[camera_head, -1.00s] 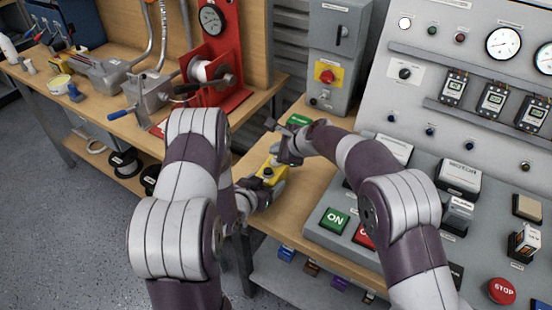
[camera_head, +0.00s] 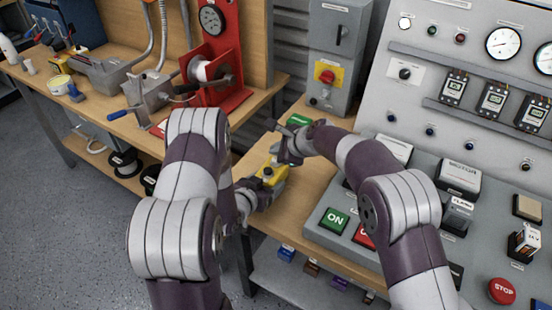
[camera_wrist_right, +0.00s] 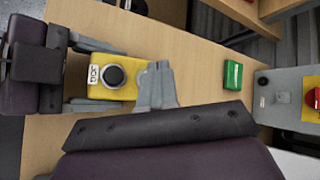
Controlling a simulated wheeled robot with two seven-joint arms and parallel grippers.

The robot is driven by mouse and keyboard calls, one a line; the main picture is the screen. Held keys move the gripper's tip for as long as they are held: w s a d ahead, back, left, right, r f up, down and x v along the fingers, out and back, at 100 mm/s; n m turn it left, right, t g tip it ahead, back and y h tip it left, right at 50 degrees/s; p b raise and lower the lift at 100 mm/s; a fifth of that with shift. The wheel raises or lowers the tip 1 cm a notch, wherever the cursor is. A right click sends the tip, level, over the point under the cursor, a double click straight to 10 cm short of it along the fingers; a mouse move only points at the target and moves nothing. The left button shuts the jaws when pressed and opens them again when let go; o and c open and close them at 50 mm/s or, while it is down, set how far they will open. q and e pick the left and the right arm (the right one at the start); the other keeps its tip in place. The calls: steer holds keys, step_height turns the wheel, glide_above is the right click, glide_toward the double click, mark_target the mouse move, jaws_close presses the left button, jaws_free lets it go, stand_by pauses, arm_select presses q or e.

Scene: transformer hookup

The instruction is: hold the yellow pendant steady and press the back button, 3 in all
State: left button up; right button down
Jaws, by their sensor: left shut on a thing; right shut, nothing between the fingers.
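The yellow pendant (camera_head: 272,177) is above the wooden bench, held near its front edge. In the right wrist view the pendant (camera_wrist_right: 128,66) shows a round black button (camera_wrist_right: 114,76) beside a white label reading JOG. My left gripper (camera_head: 254,190) is shut on the pendant; in the right wrist view its grey fingers lie along two opposite sides of it. My right gripper (camera_wrist_right: 156,86) is shut and empty, with its fingertips over the pendant end away from the left gripper. They hide that end, and I cannot tell whether they touch it or a second button there.
A green block (camera_wrist_right: 233,74) lies on the bench beyond the pendant. A grey box with a red and yellow switch (camera_head: 328,74) stands behind. The sloped control console with a green ON button (camera_head: 335,220) is at right. Bare bench lies around the pendant.

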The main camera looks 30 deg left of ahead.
steer(key=shift+f, duration=0.2)
steer(key=shift+f, duration=0.25)
steer(key=shift+f, duration=0.45)
stand_by(0.9)
steer(key=shift+r, duration=3.4)
stand_by(0.5)
